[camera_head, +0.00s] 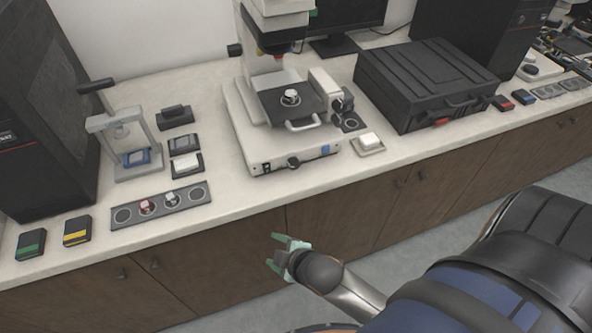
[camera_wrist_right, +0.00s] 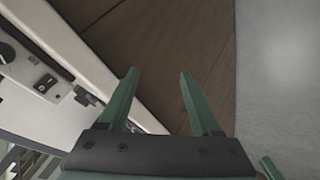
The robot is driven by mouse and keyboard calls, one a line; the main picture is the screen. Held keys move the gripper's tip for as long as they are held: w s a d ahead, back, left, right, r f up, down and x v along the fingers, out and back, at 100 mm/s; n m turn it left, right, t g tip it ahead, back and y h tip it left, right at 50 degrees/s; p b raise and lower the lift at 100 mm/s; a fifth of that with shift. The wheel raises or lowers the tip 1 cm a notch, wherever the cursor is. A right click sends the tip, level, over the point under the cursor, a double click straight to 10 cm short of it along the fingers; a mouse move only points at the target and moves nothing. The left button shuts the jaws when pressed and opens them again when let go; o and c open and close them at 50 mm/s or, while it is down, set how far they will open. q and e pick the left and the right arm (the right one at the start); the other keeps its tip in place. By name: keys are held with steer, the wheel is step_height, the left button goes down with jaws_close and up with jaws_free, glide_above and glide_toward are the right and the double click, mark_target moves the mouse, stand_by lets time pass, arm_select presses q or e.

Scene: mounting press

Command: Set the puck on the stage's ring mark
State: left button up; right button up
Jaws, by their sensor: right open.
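The microscope's dark stage (camera_head: 271,107) is at the upper middle of the head view. A small puck (camera_head: 291,98), pale with a dark part, sits on it. I cannot make out the ring mark there; the puck may cover it. Two more pucks, one reddish (camera_head: 146,207) and one pale (camera_head: 171,199), stand in a ringed tray. My right gripper (camera_head: 277,251) is open and empty in front of the counter, well apart from the stage. Its green fingers also show spread in the right wrist view (camera_wrist_right: 158,76). My left gripper is not in view.
The ringed tray (camera_head: 196,201) lies front left, with empty rings. A small hand press (camera_head: 139,172) stands behind it. A black case (camera_head: 425,85) is right of the microscope, and a white block (camera_head: 369,140) on a small dish stands before it. Cabinets (camera_head: 350,215) front the counter.

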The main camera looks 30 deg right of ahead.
steer(key=s+f+m+y, duration=0.1)
steer(key=s+f+m, duration=0.2)
steer(key=s+m, duration=0.4)
steer(key=shift+s+d+f+m, duration=0.2)
steer(key=shift+s+d+m, duration=0.1)
steer(key=shift+m, duration=0.4)
